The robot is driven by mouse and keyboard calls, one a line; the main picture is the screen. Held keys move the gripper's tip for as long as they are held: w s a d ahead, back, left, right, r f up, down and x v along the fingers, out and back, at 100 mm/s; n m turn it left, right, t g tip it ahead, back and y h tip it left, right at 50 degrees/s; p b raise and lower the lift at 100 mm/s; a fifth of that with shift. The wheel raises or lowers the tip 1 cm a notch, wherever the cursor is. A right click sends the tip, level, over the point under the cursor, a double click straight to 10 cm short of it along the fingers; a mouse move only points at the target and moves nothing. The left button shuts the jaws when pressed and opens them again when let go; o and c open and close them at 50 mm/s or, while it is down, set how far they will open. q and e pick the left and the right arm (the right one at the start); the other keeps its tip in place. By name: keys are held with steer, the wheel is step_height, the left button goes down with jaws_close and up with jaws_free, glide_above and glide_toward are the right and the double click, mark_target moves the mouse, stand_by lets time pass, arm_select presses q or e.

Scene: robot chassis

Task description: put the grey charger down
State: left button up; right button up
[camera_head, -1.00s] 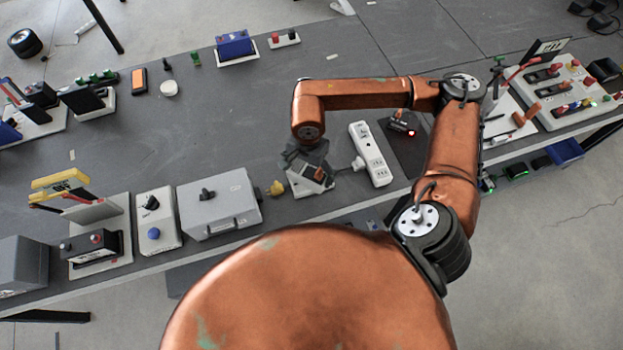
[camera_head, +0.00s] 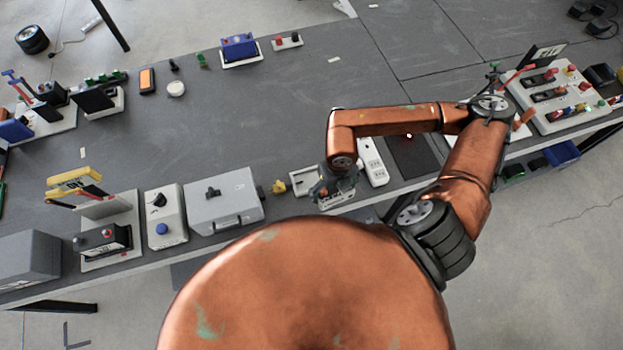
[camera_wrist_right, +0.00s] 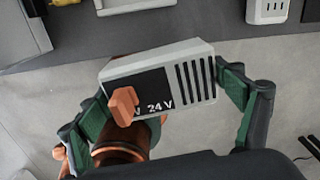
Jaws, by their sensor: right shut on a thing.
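My right gripper (camera_head: 337,188) is shut on the grey charger (camera_head: 340,199), at the table's front edge. In the right wrist view the charger (camera_wrist_right: 200,80) is a light grey box with dark slots, a black panel marked "24 V" and an orange lever. The green-padded fingers of the gripper (camera_wrist_right: 168,100) clasp its two ends. Floor shows behind the charger there, and the table edge lies above it in the picture. In the head view the arm hides part of the charger. My left gripper is out of view.
A white open tray (camera_head: 303,182) lies left of the gripper, with a yellow plug (camera_head: 279,186) beside it. A white power strip (camera_head: 373,162) and a dark mat (camera_head: 411,157) lie to the right. A grey box (camera_head: 224,202) stands left. The table's middle is clear.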

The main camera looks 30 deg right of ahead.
steer(key=shift+s+m, duration=0.2)
steer(key=shift+m, duration=0.3)
steer(key=shift+w, duration=0.1)
steer(key=w+f+p, duration=0.2)
steer(key=w+f, duration=0.2)
steer(key=w, duration=0.5)
glide_above(311, 180)
steer(key=s, duration=0.1)
steer(key=shift+m, duration=0.3)
step_height(311, 180, down, 5)
steer(key=shift+r, duration=0.1)
steer(key=shift+w+f, duration=0.3)
steer(key=shift+f, duration=0.15)
step_height(311, 180, down, 3)
steer(key=shift+w+p, duration=0.15)
steer(key=shift+p, duration=0.35)
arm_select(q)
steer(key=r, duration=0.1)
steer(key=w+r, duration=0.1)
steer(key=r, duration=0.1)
arm_select(e)
steer(key=shift+f, duration=0.15)
